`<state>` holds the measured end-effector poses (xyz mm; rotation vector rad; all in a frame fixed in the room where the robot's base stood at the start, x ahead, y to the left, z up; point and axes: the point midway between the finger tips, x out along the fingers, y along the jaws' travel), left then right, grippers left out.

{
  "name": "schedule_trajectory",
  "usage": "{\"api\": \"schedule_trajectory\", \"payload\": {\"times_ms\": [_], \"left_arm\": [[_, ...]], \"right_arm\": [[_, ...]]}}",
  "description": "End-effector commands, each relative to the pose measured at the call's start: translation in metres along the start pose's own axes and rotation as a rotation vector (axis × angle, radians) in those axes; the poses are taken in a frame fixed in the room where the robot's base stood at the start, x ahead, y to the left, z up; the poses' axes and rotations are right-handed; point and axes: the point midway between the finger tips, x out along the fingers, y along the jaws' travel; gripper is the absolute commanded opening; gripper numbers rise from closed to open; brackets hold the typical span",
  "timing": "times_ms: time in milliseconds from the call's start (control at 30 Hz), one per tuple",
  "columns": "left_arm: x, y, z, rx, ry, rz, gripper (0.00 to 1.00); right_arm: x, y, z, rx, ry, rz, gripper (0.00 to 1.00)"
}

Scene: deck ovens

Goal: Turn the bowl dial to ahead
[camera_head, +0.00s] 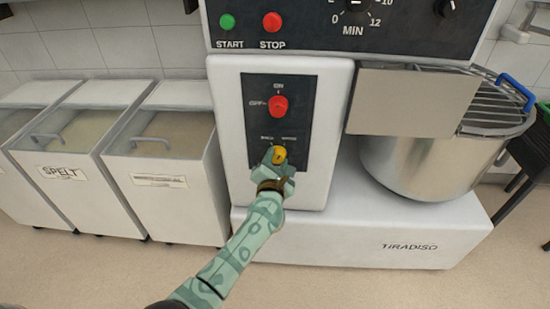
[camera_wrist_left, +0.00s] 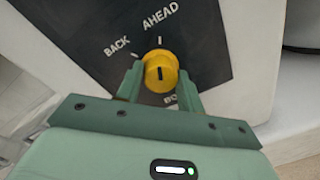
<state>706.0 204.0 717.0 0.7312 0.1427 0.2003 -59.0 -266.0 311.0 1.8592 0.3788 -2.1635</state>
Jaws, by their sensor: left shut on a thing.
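The yellow bowl dial (camera_head: 279,154) sits low on the black panel (camera_head: 261,133) of the mixer's column. In the left wrist view the dial (camera_wrist_left: 160,66) is close, below the words BACK and AHEAD, each with a white tick. A short dark line on its face runs roughly upright in the picture, about in line with the AHEAD tick. I cannot tell which end points. My left gripper (camera_head: 277,164) reaches it from below. Its fingers (camera_wrist_left: 160,82) are shut on the dial, one on each side. My right gripper is out of view.
A red ON/OFF knob (camera_head: 278,106) sits just above the dial. Green START (camera_head: 227,21) and red STOP (camera_head: 272,22) buttons are higher up. The steel bowl (camera_head: 423,165) with its guard stands at right. White flour bins (camera_head: 165,175) stand at left.

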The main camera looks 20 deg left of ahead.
Motion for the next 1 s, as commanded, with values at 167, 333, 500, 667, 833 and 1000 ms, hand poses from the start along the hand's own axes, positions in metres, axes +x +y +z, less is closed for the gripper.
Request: {"api": "schedule_trajectory", "payload": {"times_ms": [167,333,500,667,833,1000], "left_arm": [[0.0002,0.0013,0.0035,0.087,0.003,0.002,0.15],[0.0003,0.0004,0.0028,0.137,0.007,0.002,0.15],[0.0003,-0.0001,0.0024,0.157,0.009,0.002,0.15],[0.0004,-0.0005,0.002,0.162,0.01,0.002,0.15],[0.0003,-0.0006,0.002,0.163,0.009,0.002,0.15],[0.0003,-0.0006,0.0017,0.163,0.009,0.002,0.59]], "right_arm": [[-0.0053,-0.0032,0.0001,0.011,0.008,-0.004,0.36],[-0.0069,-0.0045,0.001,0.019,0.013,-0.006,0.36],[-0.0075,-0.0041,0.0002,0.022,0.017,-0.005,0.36],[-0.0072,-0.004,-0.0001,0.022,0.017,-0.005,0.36],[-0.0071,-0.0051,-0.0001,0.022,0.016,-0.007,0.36],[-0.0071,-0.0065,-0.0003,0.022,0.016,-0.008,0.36]]}}
